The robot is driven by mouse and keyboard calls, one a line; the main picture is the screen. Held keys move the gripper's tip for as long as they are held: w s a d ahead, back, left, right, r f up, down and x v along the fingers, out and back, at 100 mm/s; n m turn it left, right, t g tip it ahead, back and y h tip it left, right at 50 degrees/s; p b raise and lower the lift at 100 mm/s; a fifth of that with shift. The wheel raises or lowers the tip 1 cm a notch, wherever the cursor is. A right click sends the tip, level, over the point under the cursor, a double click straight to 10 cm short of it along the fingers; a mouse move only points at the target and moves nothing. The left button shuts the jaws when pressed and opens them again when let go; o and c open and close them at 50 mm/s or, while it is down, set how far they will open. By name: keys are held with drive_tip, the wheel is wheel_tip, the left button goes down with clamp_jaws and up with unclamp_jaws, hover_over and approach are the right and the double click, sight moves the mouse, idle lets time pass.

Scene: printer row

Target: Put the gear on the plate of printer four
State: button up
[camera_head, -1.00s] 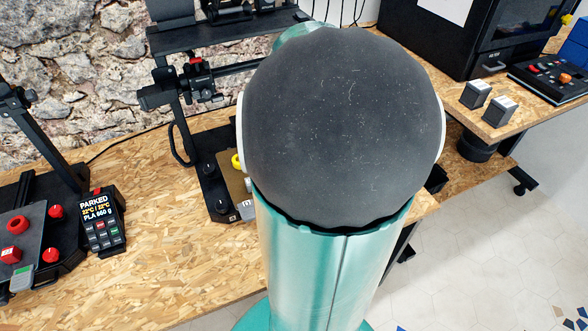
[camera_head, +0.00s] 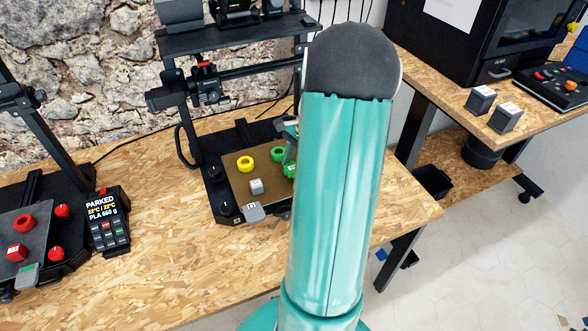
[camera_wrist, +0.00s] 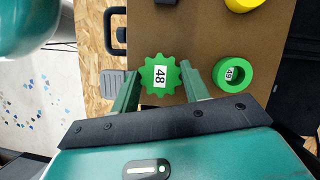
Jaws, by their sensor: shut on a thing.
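My gripper (camera_wrist: 161,84) is shut on the green gear (camera_wrist: 159,76), which carries a label reading 48. In the wrist view the gear sits between the fingertips, over the edge of a brown plate (camera_wrist: 205,30). In the head view the gear (camera_head: 289,170) shows only partly beside my arm, over the right part of this plate (camera_head: 236,182) on the middle printer. Whether the gear touches the plate I cannot tell. No printer number is readable.
The plate holds a yellow ring (camera_head: 246,164), a green ring (camera_head: 278,154) labelled 49 and a grey cube (camera_head: 257,187). A printer with red parts (camera_head: 22,222) stands left, beside a display (camera_head: 106,218) reading PARKED. The printer's gantry (camera_head: 235,72) rises behind the plate.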

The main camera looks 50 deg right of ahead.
drive_tip(key=shift+f, duration=1.35)
drive_tip(key=shift+a+f, duration=0.1)
drive_tip(key=o, duration=1)
drive_tip(key=shift+c, duration=0.2)
